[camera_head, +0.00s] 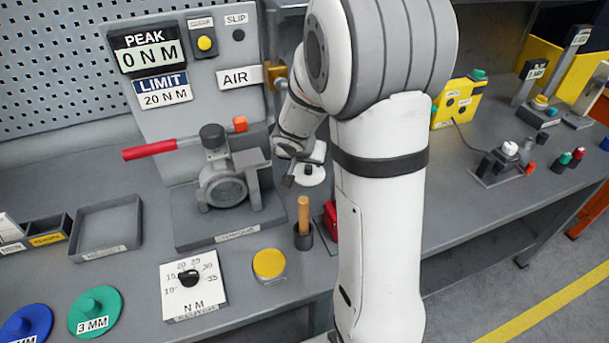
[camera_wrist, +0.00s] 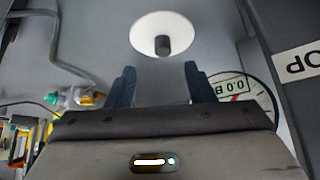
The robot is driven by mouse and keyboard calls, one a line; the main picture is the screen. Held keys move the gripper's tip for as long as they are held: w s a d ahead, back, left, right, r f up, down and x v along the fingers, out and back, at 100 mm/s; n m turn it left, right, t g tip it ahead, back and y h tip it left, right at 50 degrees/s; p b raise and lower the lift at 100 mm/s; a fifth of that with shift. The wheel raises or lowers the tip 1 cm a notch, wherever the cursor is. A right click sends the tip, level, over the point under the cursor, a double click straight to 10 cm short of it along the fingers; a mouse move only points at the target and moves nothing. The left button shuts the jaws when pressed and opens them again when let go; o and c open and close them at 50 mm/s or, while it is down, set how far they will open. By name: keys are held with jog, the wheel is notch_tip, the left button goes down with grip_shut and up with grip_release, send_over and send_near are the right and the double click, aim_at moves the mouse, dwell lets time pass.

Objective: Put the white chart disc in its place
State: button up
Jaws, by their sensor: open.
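The white chart disc (camera_wrist: 143,34), round with a dark knob at its centre, lies ahead of my fingertips in the wrist view. In the head view the disc (camera_head: 314,180) is partly hidden by my gripper, just right of the valve. My gripper (camera_wrist: 159,68) is open and empty. Its two dark fingers are apart, with the knob beyond and roughly between them. In the head view my gripper (camera_head: 288,178) is down near the disc's left side. A round gauge dial (camera_wrist: 266,97) with a digital readout shows at the right of the wrist view, partly covered.
The valve rig (camera_head: 224,188) with its red-handled lever stands close left of my gripper. A cup with a wooden-handled tool (camera_head: 304,222) and a red object (camera_head: 331,221) are in front. Blue and green discs (camera_head: 96,311) and an empty tray (camera_head: 107,228) lie left.

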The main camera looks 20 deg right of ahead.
aim_at(308, 166)
jog(key=x, duration=0.7)
jog(key=shift+w+f, duration=0.2)
jog(key=shift+w, duration=0.2)
jog(key=shift+c, duration=0.3)
grip_shut()
jog(key=shift+r, duration=0.15)
